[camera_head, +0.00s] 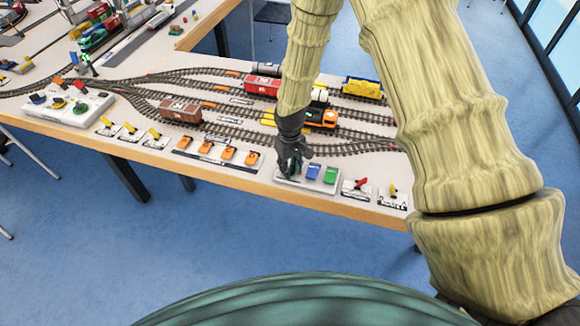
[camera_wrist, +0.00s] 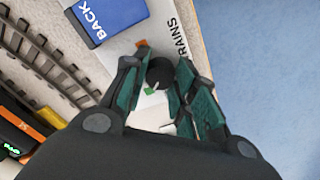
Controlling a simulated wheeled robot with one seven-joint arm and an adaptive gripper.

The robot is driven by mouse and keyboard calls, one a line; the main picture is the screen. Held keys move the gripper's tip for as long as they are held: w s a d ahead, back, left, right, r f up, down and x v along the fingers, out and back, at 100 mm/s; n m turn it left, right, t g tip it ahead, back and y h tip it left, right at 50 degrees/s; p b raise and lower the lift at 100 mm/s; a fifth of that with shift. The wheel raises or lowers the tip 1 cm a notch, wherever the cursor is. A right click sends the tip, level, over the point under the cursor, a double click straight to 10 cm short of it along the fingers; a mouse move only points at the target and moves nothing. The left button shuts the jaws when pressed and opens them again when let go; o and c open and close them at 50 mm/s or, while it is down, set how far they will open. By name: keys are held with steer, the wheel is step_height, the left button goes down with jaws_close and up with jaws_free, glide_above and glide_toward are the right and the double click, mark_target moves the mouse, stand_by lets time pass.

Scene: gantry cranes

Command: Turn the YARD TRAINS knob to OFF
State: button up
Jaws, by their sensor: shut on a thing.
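The YARD TRAINS knob (camera_wrist: 159,72) is small, round and black on a pale panel (camera_head: 288,183), with the word TRAINS printed beside it in the wrist view. A light pointer line on it seems to face the small green mark (camera_wrist: 149,90); an orange mark (camera_wrist: 141,43) lies on the other side. My gripper (camera_wrist: 158,80) is shut on the knob, one finger on each side. In the head view my gripper (camera_head: 290,168) reaches down to the left end of the panel and hides the knob. Which mark is OFF cannot be read.
A blue BACK button (camera_wrist: 108,17) sits close to the knob, with a green button (camera_head: 330,175) beyond it. Lever switches (camera_head: 355,187) stand to the right and orange switches (camera_head: 228,153) to the left. Tracks with train cars (camera_head: 181,110) lie behind. The table's front edge is close.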

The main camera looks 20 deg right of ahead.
mark_target(290, 168)
steer(key=n, duration=0.4)
steer(key=shift+n, duration=1.9)
steer(key=o, duration=1)
steer(key=shift+o, duration=0.2)
step_height(290, 168, up, 12)
